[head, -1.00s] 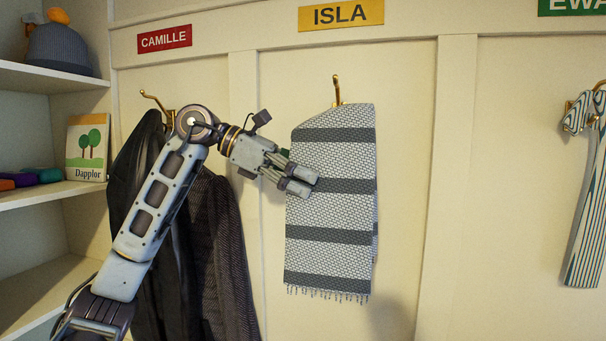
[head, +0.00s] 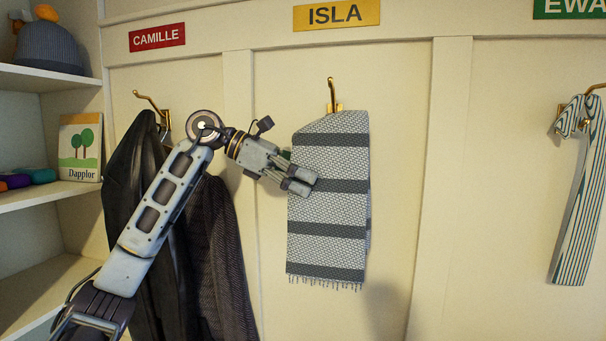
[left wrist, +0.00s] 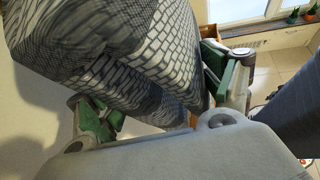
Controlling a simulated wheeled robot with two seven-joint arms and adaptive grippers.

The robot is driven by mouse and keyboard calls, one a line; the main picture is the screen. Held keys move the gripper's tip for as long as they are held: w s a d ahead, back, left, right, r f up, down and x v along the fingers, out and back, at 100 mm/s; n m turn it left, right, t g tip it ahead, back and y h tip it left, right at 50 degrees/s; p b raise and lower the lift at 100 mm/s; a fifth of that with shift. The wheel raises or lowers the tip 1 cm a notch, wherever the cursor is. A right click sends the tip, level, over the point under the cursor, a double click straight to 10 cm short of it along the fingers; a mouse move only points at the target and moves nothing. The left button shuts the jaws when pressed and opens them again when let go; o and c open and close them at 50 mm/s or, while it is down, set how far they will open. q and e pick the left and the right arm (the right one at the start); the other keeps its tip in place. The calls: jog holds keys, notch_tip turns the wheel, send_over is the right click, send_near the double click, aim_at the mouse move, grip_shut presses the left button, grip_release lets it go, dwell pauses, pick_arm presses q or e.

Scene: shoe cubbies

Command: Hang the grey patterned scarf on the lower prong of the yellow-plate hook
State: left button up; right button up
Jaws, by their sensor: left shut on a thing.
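The grey patterned scarf (head: 328,211) hangs in front of the wall under the yellow ISLA plate (head: 336,15). It is folded over at the top, with dark bands and a fringed lower edge. The brass hook (head: 332,93) rises just above the scarf's top; its upper prong shows, and its lower prong is hidden behind the cloth. I cannot tell whether the scarf rests on that prong. My left gripper (head: 303,183) is shut on the scarf at its left side. In the left wrist view the scarf (left wrist: 155,45) fills the space between the fingers. My right gripper is not in view.
Dark coats (head: 215,260) hang under the red CAMILLE plate (head: 157,37), behind my left arm. Shelves (head: 50,195) with a hat and a book stand at the left. A striped scarf (head: 577,200) hangs at the right. The wall panel between is clear.

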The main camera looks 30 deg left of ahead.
pick_arm(q)
jog(key=shift+w+a+f+p, duration=0.2)
jog(key=shift+w+f+p, duration=0.1)
jog(key=shift+w, duration=0.5)
jog(key=shift+w+a+f+p, duration=0.2)
jog(key=shift+w+f, duration=0.1)
jog(key=shift+w, duration=0.45)
jog(key=o, duration=1.3)
jog(key=shift+o, duration=0.2)
jog(key=v, duration=1.2)
